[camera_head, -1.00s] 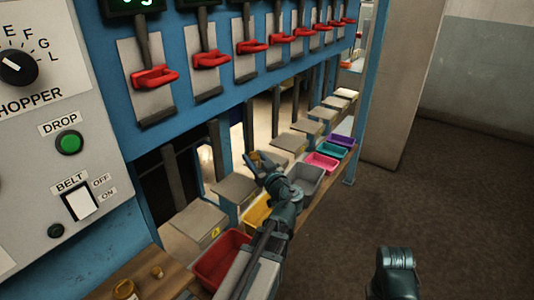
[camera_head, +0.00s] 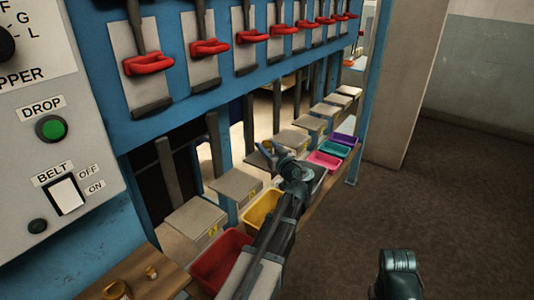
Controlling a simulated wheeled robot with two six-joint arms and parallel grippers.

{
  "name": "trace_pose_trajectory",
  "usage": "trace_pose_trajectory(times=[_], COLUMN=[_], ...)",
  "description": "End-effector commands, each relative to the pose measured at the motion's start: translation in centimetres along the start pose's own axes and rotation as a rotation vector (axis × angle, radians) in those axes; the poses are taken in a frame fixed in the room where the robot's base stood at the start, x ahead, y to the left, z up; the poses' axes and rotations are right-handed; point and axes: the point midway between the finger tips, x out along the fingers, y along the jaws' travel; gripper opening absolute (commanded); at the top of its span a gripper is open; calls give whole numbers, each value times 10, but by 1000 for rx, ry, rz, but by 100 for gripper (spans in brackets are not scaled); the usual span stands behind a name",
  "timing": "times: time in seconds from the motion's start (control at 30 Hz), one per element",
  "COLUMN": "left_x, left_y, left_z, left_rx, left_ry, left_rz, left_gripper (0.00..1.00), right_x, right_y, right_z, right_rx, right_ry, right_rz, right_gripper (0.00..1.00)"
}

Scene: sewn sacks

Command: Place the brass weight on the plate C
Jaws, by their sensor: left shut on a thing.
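My left gripper (camera_head: 269,150) reaches along the row of grey plates. It is at the third plate from the near end (camera_head: 255,161), which it and my arm partly cover. It is shut on a small brass-coloured thing (camera_head: 266,146), likely the brass weight, mostly hidden by the fingers. I cannot tell whether the weight touches the plate. The plate letters are too small to read, so I take the third plate as plate C. Of my right arm only a dark link shows at the lower right; its gripper is out of view.
Two brass pieces stand on a wooden bench (camera_head: 140,283) at the lower left. Coloured bins, such as the red bin (camera_head: 222,262) and yellow bin (camera_head: 262,210), line the plates' front. The floor at right is clear.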

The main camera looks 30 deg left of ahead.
Motion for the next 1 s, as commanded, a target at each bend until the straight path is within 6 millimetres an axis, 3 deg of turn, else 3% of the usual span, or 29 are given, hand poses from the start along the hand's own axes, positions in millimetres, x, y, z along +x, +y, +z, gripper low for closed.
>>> trace_pose_trajectory(times=[0.03, 0.47, 0.5, 0.63, 1.0], left_x=[0, 0, 0, 0, 0], left_y=[0, 0, 0, 0, 0], left_z=[10, 12, 11, 11, 6], left_rx=[1, 1, 0, 0, 0], left_ry=[1, 1, 0, 0, 0], left_rz=[-1, -1, -1, -1, -1], left_gripper=[0, 0, 55, 78, 79], right_x=[10, 12, 11, 11, 6], right_y=[-1, -1, -1, -1, -1], right_z=[-1, -1, -1, -1, 0], right_rx=[0, 0, 0, 0, 0], right_ry=[0, 0, 0, 0, 0], right_rz=[0, 0, 0, 0, 0], right_gripper=[50, 50, 50, 50, 50])
